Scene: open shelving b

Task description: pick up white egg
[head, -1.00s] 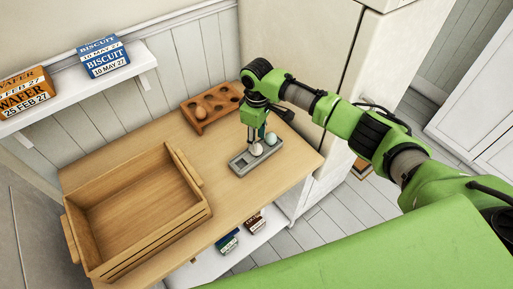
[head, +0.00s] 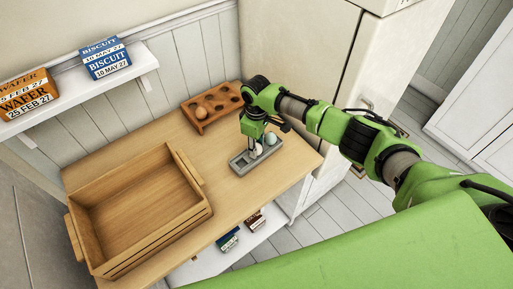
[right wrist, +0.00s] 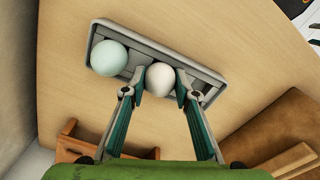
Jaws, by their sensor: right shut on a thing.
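The white egg (right wrist: 160,78) sits in a grey tray (right wrist: 205,74) in the right wrist view, between the fingertips of my right gripper (right wrist: 156,92). In the head view the white egg (head: 256,151) is partly covered by the fingers. My right gripper (head: 253,150) points down over the tray (head: 240,165) and is shut on the white egg. A pale blue-green egg (right wrist: 109,58) lies beside it in the same tray; it also shows in the head view (head: 270,139). I cannot tell whether the white egg is clear of the tray bottom. My left gripper is not in view.
A large open wooden crate (head: 209,212) fills the left of the table (head: 165,138). Boxes (head: 106,59) stand on a wall shelf. A tall cream cabinet (head: 300,60) is behind.

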